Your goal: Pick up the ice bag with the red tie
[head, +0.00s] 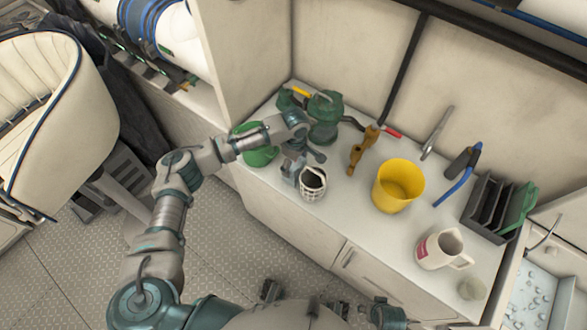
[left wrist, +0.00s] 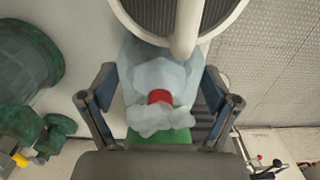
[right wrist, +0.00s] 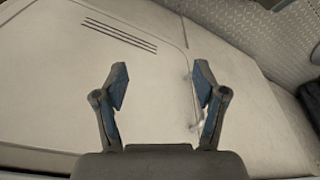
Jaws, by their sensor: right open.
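The ice bag (left wrist: 150,75) is pale blue and translucent, with a red tie (left wrist: 160,97) around its gathered neck. It shows in the left wrist view; I cannot pick it out in the head view, around my left gripper. My left gripper (left wrist: 158,90) is open, with one finger on each side of the bag's neck. I cannot tell if the fingers touch it. In the head view this gripper (head: 303,165) is low over the counter's left end. My right gripper (right wrist: 162,85) is open and empty in front of a pale panel with slots.
A white container with a dark inside (head: 312,183) stands close to my left gripper. A green bucket (head: 260,155) and a green winch-like device (head: 325,115) are near it too. A yellow bucket (head: 397,186), a white jug (head: 440,248) and a dark rack (head: 490,208) stand farther right.

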